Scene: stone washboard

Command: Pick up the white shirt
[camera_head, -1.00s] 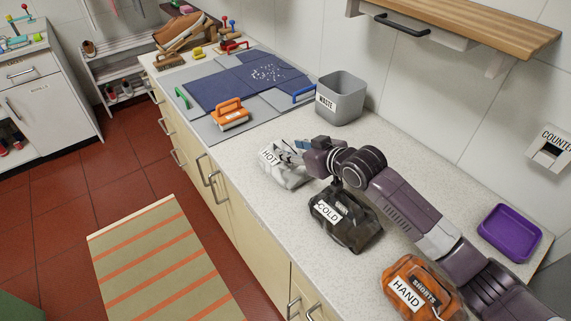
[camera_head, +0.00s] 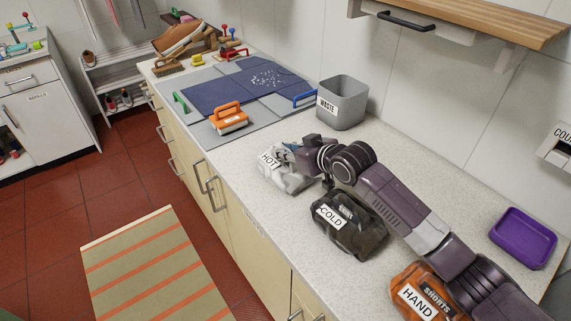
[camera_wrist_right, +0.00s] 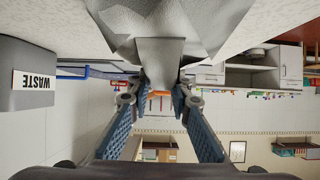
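The white shirt (camera_head: 289,181) is a folded white-and-grey bundle on the counter, with a label reading HOT. It also shows as pale folds at the top of the right wrist view (camera_wrist_right: 195,20), upside down there. My right gripper (camera_head: 288,147) is at the shirt's far upper edge, partly over it. In the right wrist view its two blue-padded fingers (camera_wrist_right: 160,95) are apart, with background showing between them. A pale flap lies between or just beyond the tips; contact is unclear. My left gripper is out of view.
A dark bundle labelled COLD (camera_head: 347,235) and an orange one labelled HAND (camera_head: 418,290) lie nearer on the counter. A grey waste bin (camera_head: 342,104) stands behind the shirt. A purple tray (camera_head: 522,238) is at right.

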